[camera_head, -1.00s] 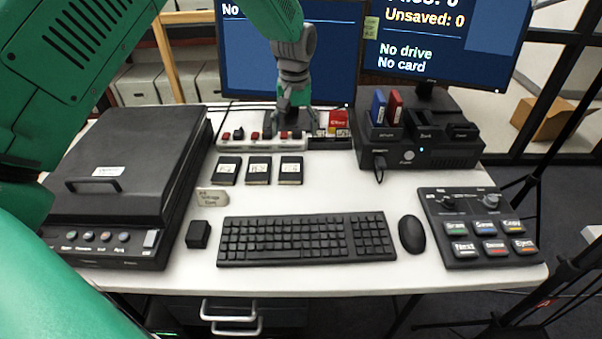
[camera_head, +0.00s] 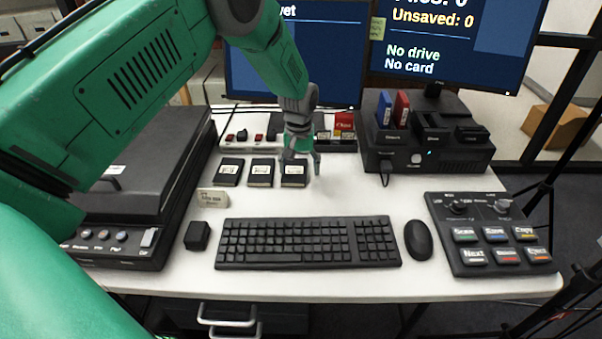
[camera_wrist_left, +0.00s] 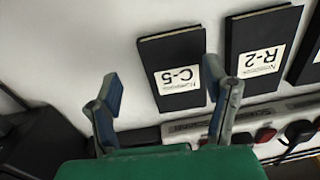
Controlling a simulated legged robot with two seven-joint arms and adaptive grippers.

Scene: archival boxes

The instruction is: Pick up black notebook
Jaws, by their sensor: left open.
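Three small black notebooks with white labels lie in a row on the white desk: the left one (camera_head: 229,172), the middle one (camera_head: 261,173) and the right one (camera_head: 293,176). In the left wrist view, the notebook labelled C-5 (camera_wrist_left: 172,55) and the one labelled R-2 (camera_wrist_left: 258,40) appear upside down, with a third cut by the edge. My left gripper (camera_head: 302,163) is open and empty, low at the far side of the right notebook. In the left wrist view its fingers (camera_wrist_left: 167,97) are spread, one overlapping the C-5 notebook's side. My right gripper is out of view.
A keyboard (camera_head: 308,242) and a mouse (camera_head: 418,240) lie in front. A black scanner (camera_head: 140,170) stands left, a dock (camera_head: 440,150) back right and a button panel (camera_head: 490,235) right. A button strip (camera_wrist_left: 290,105) runs behind the notebooks. Desk right of the notebooks is clear.

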